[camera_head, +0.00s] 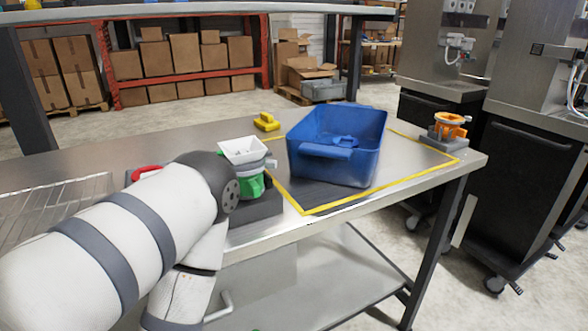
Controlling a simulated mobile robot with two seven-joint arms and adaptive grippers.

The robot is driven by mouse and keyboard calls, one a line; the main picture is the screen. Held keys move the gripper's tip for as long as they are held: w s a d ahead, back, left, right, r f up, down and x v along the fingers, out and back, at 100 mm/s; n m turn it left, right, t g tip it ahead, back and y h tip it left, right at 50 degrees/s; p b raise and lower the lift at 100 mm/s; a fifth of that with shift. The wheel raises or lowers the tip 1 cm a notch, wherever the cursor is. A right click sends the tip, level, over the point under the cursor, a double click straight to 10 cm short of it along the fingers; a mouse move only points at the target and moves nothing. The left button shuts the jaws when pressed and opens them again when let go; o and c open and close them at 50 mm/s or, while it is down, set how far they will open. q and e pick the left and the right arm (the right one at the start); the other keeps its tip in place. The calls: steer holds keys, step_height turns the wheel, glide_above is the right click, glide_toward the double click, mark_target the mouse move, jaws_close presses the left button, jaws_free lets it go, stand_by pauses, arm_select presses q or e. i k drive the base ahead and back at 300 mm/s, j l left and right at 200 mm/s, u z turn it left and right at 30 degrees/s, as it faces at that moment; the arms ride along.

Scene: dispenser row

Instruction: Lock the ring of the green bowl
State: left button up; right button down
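The green bowl (250,187) stands upright on a dark grey block (256,209) near the table's front edge. A white square hopper (244,150) sits above it. A grey ring (249,167) with a small tab on its right lies between the hopper and the green part; I cannot tell whether it is locked. My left arm comes in from the left, and its dark joint partly covers the bowl's left side. My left gripper is outside the view or hidden. My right arm and gripper are not in view.
A blue bin (370,150) stands inside a yellow taped outline (416,177) on the metal table. A yellow block (266,122) is behind the bowl. An orange part (449,125) on a grey base is at the right corner. A wire rack (50,210) lies at left.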

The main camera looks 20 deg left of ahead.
mark_target(271, 164)
steer(key=u, duration=1.05)
